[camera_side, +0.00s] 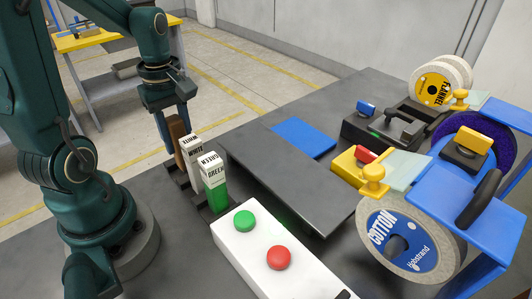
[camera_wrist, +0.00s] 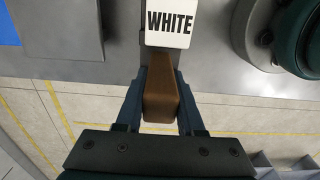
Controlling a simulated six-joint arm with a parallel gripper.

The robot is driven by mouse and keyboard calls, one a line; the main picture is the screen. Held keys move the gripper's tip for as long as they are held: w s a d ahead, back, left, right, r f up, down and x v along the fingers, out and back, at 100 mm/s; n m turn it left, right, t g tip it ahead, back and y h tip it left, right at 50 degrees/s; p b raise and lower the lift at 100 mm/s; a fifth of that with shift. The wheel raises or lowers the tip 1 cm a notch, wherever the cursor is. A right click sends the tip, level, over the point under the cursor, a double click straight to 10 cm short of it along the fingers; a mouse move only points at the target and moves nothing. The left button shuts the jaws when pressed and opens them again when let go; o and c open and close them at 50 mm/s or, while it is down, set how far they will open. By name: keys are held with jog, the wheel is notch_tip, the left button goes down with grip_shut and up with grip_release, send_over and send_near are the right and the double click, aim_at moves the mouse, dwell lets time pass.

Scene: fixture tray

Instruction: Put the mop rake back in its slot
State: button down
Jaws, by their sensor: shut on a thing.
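A brown, wood-like block (camera_side: 177,130), which looks like the handle of the mop rake, is between the fingers of my gripper (camera_side: 175,140). In the wrist view the brown handle (camera_wrist: 162,95) fills the space between both fingers, and my gripper is shut on it. It stands about upright at the far end of a dark slotted rack (camera_side: 196,194), right beside the white bar (camera_side: 192,155). The rake's lower end and any teeth are hidden. I cannot tell whether it is in a slot or just above it.
A green bar (camera_side: 214,185) stands in the rack in front of the white one. A white box with green and red buttons (camera_side: 243,260) is near. Buffing wheels (camera_side: 408,235) with blue guards stand at right. A blue mat (camera_side: 303,138) lies on the dark bench.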

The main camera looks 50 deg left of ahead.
aim_at(173, 118)
jog(key=shift+f, duration=0.6)
dwell(0.3)
jog(key=shift+c, duration=2.2)
grip_release()
notch_tip(173, 118, up, 5)
jog(key=shift+r, duration=0.1)
jog(key=r, duration=0.1)
jog(key=d+r+m, duration=0.1)
jog(key=r+m+t, duration=0.1)
jog(key=shift+w+d, duration=0.1)
jog(key=shift+d, duration=0.2)
jog(key=d+m, duration=0.1)
jog(key=m, duration=0.1)
jog(key=d+m+t, duration=0.1)
jog(key=d+m, duration=0.1)
jog(key=m, duration=0.1)
jog(key=d+r+m+t, duration=0.1)
jog(key=d+m, duration=0.1)
jog(key=shift+s+d+r+y, duration=0.15)
jog(key=shift+s+y, duration=0.1)
jog(key=shift+y, duration=0.15)
jog(key=shift+s+d+r+m+t+h, duration=0.15)
jog(key=shift+s+d+m+t, duration=0.25)
jog(key=shift+d+m, duration=0.8)
jog(key=shift+s+d+m+t+h, duration=0.1)
jog(key=shift+s+d+m+t, duration=0.3)
jog(key=shift+m, duration=1.4)
jog(key=shift+s+d+r+m+t+h, duration=0.15)
jog(key=shift+d+m+t, duration=0.35)
jog(key=shift+d+m, duration=0.75)
